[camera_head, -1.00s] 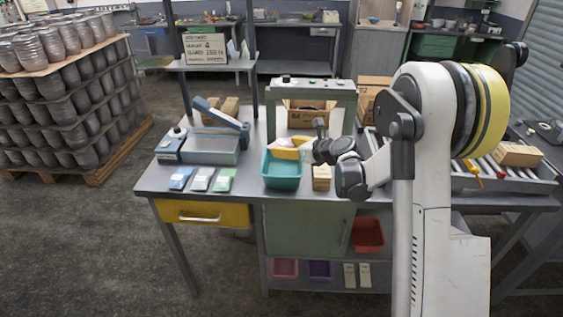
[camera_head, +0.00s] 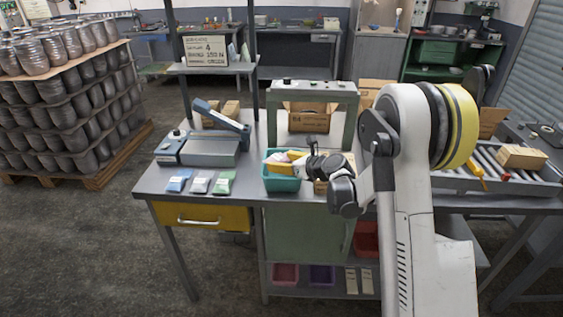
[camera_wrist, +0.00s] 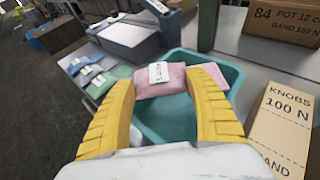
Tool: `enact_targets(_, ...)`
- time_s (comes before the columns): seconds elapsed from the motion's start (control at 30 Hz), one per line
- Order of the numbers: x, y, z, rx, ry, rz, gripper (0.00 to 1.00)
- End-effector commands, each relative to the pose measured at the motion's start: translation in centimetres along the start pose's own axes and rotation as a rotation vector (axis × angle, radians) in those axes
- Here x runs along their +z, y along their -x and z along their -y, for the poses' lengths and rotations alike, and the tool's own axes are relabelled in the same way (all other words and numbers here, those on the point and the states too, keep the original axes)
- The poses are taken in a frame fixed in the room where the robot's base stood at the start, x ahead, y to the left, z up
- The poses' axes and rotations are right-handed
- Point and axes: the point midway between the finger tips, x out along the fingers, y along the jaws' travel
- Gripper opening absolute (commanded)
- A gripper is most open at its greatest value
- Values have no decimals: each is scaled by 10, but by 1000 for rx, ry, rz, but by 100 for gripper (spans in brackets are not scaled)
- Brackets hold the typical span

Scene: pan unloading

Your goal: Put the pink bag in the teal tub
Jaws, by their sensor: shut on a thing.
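The pink bag (camera_wrist: 164,84), with a white label, is held between the yellow fingers of my gripper (camera_wrist: 161,80). In the head view my gripper (camera_head: 283,163) is over the teal tub (camera_head: 282,185), and the bag (camera_head: 296,155) shows only as a small pink patch behind the fingers. In the wrist view the bag lies across the far part of the tub's opening; the tub's right rim (camera_wrist: 241,82) and its inside show below and around it. I cannot tell whether the bag touches the tub.
A carton labelled KNOBS (camera_wrist: 284,118) stands close to the tub's right. A green frame (camera_head: 318,90) with a cardboard box (camera_head: 309,120) stands behind.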

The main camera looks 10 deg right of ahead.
Motion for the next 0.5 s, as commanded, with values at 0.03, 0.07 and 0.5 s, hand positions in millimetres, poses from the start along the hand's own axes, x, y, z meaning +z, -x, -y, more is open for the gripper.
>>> enact_targets(0.03,-2,-1,0,0,0,0,31)
enact_targets(0.07,-3,-1,0,0,0,0,31)
enact_targets(0.5,-5,-2,0,0,0,0,86)
